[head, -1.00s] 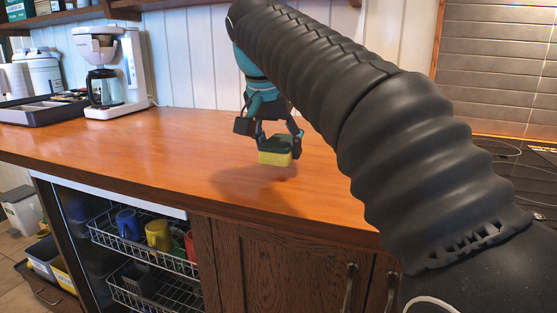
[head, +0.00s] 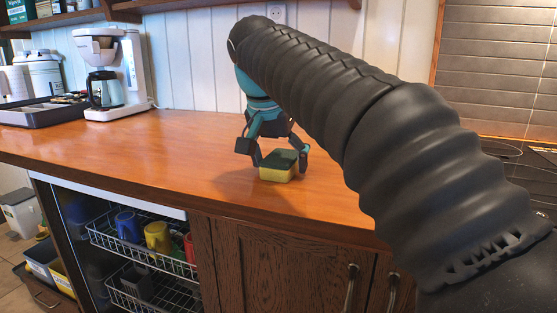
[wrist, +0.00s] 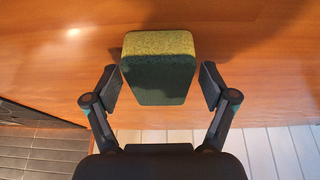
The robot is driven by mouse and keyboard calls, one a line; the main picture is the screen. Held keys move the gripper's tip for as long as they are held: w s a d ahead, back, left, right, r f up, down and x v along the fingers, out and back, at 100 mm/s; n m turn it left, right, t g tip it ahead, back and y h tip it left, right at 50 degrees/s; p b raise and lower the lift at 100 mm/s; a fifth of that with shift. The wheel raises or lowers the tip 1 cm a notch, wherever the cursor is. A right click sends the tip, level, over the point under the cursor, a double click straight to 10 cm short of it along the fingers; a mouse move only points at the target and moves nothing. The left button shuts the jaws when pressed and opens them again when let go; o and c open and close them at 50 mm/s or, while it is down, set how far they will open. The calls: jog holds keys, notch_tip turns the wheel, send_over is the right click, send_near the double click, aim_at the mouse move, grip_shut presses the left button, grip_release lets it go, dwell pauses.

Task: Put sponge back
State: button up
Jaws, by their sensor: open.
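The sponge (head: 277,172), yellow with a dark green top, appears to rest on the wooden counter (head: 170,160) near its front edge. It also shows in the wrist view (wrist: 159,76), green face toward the camera. My gripper (head: 280,157) is open, with one finger on each side of the sponge. In the wrist view, a narrow gap shows between the sponge and each finger of my gripper (wrist: 160,84). The sponge's underside is hidden.
A white coffee maker (head: 107,75) and a dark tray (head: 40,113) stand at the back left. An open dishwasher rack (head: 140,242) with mugs is below the counter. A dark cooktop (head: 520,165) lies to the right. Counter left of the sponge is clear.

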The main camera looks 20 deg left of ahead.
jog(key=shift+r, duration=0.1)
jog(key=p+v, duration=0.1)
jog(key=v, duration=1.1)
